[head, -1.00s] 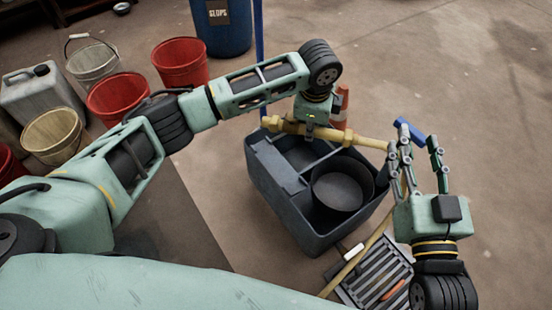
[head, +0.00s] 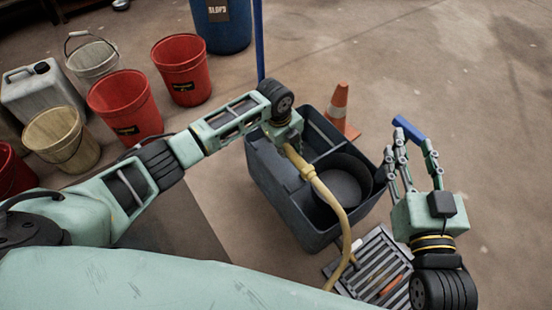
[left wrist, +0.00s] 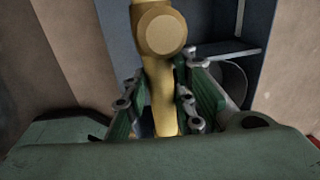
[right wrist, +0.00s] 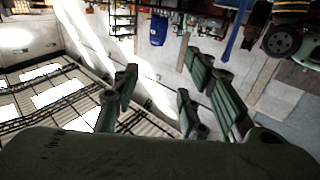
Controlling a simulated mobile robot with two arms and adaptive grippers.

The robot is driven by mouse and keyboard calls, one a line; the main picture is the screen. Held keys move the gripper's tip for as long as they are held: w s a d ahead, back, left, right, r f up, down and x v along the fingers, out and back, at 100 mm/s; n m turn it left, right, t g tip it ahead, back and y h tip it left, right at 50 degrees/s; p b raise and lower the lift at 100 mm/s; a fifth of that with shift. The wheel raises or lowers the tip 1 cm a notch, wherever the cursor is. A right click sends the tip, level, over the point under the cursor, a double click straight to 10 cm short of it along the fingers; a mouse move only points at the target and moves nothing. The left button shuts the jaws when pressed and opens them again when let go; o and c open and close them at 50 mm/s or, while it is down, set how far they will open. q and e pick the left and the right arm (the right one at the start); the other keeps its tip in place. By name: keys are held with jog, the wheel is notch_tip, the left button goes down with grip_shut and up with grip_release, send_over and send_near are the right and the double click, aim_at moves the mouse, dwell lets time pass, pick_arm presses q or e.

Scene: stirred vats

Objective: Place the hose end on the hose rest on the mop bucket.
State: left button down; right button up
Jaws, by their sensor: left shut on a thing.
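My left gripper (head: 288,143) is shut on the yellow hose end (head: 300,164), above the left part of the dark blue-grey mop bucket (head: 279,214). In the left wrist view the hose end (left wrist: 162,34) shows its round face between the two sets of fingers. From the gripper the hose (head: 342,214) bends down across the bucket's front edge toward the floor grate. I cannot make out the hose rest; my left arm and gripper cover part of the bucket. My right gripper (head: 416,165) is open and empty, right of the bucket; its fingers stand apart in the right wrist view.
A floor grate (head: 385,248) lies in front of the bucket. An orange cone (head: 338,104) stands behind it. Red buckets (head: 182,70), a beige bucket (head: 62,138) and a pale jerrycan (head: 42,95) stand at left. A blue drum (head: 222,28) is behind. Floor at far right is clear.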

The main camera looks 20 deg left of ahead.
aim_at(278, 162)
pick_arm(q)
jog(key=a, duration=0.1)
jog(key=a+f, duration=0.2)
jog(key=shift+s+a+f+b, duration=0.2)
jog(key=shift+s+a+b, duration=0.1)
jog(key=shift+b, duration=0.1)
jog(key=shift+d+f, duration=0.1)
jog(key=shift+f, duration=0.1)
notch_tip(278, 162, down, 3)
jog(key=shift+f+b, duration=0.1)
jog(key=shift+b, duration=0.8)
pick_arm(e)
jog(key=s+r+t+y, duration=0.1)
jog(key=s+r+t, duration=0.1)
jog(key=r+t, duration=0.2)
jog(key=s+r+t+y, duration=0.1)
jog(key=s+r+t, duration=0.2)
jog(key=r, duration=0.6)
jog(key=shift+a+t+y, duration=0.2)
jog(key=shift+t+y, duration=0.2)
pick_arm(q)
jog(key=shift+f, duration=0.1)
jog(key=c, duration=1.5)
grip_release()
jog(key=shift+o, duration=0.2)
pick_arm(e)
jog(key=shift+s+r+y, duration=0.1)
jog(key=shift+s+y, duration=0.05)
jog(key=shift+y, duration=0.15)
